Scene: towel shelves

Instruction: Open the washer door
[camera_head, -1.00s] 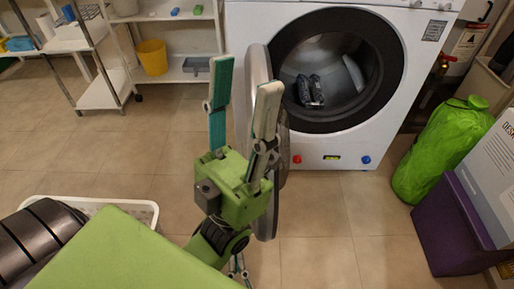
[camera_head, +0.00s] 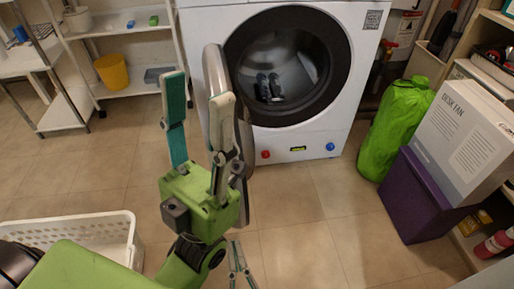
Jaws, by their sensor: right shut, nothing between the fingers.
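The white washer (camera_head: 345,105) stands at the back, its round dark-rimmed opening (camera_head: 338,62) uncovered. Its round grey door (camera_head: 211,72) is swung wide open to the left and shows nearly edge-on. A pair of dark items (camera_head: 269,87) lies inside the drum. My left gripper (camera_head: 198,85) is open, fingers pointing up, in front of the door. Its right finger overlaps the door and hides part of it; I cannot tell whether they touch. My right gripper (camera_head: 238,250) shows small at the bottom, low over the floor, shut and empty, partly hidden by my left arm.
A white basket (camera_head: 105,232) stands on the floor at lower left. Shelves with a yellow bucket (camera_head: 112,72) are at back left. A green bag (camera_head: 395,125), a purple bin (camera_head: 425,205) and a desk fan box (camera_head: 465,140) crowd the right. Floor before the washer is clear.

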